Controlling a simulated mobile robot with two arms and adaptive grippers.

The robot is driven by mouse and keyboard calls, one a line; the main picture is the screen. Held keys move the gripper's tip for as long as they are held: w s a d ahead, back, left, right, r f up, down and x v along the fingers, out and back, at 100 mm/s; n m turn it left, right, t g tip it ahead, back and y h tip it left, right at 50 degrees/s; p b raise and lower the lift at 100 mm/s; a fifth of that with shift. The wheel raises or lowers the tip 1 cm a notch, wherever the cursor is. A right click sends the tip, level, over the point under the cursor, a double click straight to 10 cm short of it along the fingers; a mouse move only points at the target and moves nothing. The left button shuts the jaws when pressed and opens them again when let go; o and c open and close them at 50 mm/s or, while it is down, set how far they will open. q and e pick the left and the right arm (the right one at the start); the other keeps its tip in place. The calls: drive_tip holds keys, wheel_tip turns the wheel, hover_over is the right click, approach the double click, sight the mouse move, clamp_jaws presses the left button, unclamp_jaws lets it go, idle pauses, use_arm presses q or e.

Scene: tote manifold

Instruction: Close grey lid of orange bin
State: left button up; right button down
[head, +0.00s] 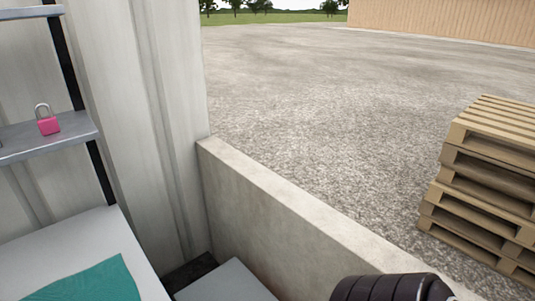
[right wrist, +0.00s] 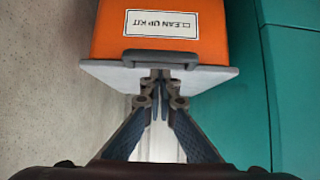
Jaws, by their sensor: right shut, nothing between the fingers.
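The orange bin (right wrist: 210,40) shows at the top of the right wrist view, with an upside-down white "CLEAN UP KIT" label on its face. The grey lid (right wrist: 110,73) lies along the bin's near edge as a flat light panel, with a dark grey handle (right wrist: 173,56) beside it. My right gripper (right wrist: 160,78) is shut and empty, its fingertips at the middle of the lid's edge. I cannot tell whether they touch it. The orange bin does not show in the head view. My left gripper is in neither view.
A teal surface (right wrist: 225,115) stands close on the right of the bin. In the head view, a low concrete wall (head: 290,205) crosses the middle. Stacked wooden pallets (head: 480,180) stand at the right. A shelf (head: 50,137) at the left holds a pink padlock (head: 49,126).

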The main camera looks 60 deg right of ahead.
idle(0.3)
drive_tip(key=v, duration=1.2)
drive_tip(key=s+a+f+n+g+y, duration=0.1)
drive_tip(key=s+a+f+g, duration=0.2)
drive_tip(key=f, duration=0.7)
drive_tip(key=s+a+f+n+g, duration=0.2)
drive_tip(key=s+a+f, duration=0.3)
drive_tip(key=f, duration=0.6)
drive_tip(key=s+a+f+n+g+y, duration=0.1)
drive_tip(key=s+a+f+g, duration=0.3)
drive_tip(key=f, duration=0.7)
drive_tip(key=shift+s+a+n+y, duration=0.2)
drive_tip(key=shift+s+n+y, duration=0.15)
drive_tip(key=shift+n, duration=0.35)
